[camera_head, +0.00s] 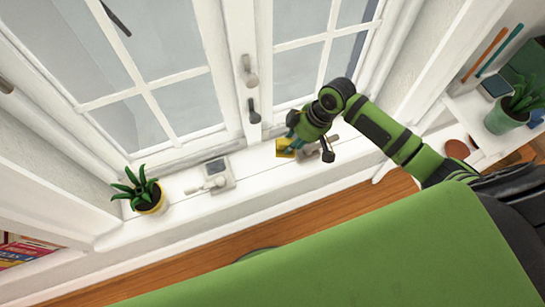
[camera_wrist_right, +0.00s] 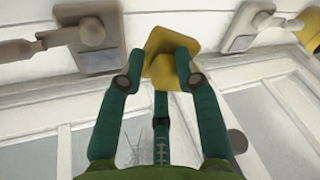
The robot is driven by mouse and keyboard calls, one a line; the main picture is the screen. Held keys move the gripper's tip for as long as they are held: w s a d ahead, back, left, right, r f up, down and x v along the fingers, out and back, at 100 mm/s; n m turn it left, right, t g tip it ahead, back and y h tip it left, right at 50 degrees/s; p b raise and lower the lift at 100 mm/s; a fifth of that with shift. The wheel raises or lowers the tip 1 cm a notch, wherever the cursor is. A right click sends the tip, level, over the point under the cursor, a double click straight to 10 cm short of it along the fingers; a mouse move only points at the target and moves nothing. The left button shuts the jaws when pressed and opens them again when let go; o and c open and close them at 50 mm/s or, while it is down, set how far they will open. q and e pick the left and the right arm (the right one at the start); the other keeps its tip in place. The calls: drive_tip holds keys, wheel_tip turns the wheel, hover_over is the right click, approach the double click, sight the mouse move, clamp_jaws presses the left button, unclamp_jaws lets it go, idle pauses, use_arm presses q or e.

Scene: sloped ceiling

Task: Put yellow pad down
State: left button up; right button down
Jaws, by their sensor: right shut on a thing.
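The yellow pad (camera_head: 284,148) is at the white window sill (camera_head: 262,172) in the head view, at the tip of my right gripper (camera_head: 292,142). In the right wrist view the yellow pad (camera_wrist_right: 160,43) sits between the teal fingertips of my right gripper (camera_wrist_right: 158,66), which are shut on it. The pad looks tilted, with one corner pointing away from the fingers. Whether it touches the sill cannot be told. My left gripper is not in view.
A grey handle fixture (camera_head: 322,150) lies right of the pad, close to my gripper. A paler fixture (camera_head: 212,177) and a potted plant (camera_head: 147,197) stand farther left. Window handles (camera_head: 252,112) hang behind. Bare sill lies between pad and paler fixture.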

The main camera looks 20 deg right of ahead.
sight(277, 148)
drive_tip(key=a+f, duration=0.2)
drive_tip(key=a, duration=0.1)
drive_tip(key=a+f, duration=0.1)
drive_tip(key=a, duration=0.1)
drive_tip(key=shift+w, duration=0.4)
drive_tip(key=shift+a+f, duration=0.4)
drive_tip(key=shift+f, duration=1.85)
drive_tip(key=shift+f, duration=0.15)
drive_tip(key=c, duration=0.9)
unclamp_jaws()
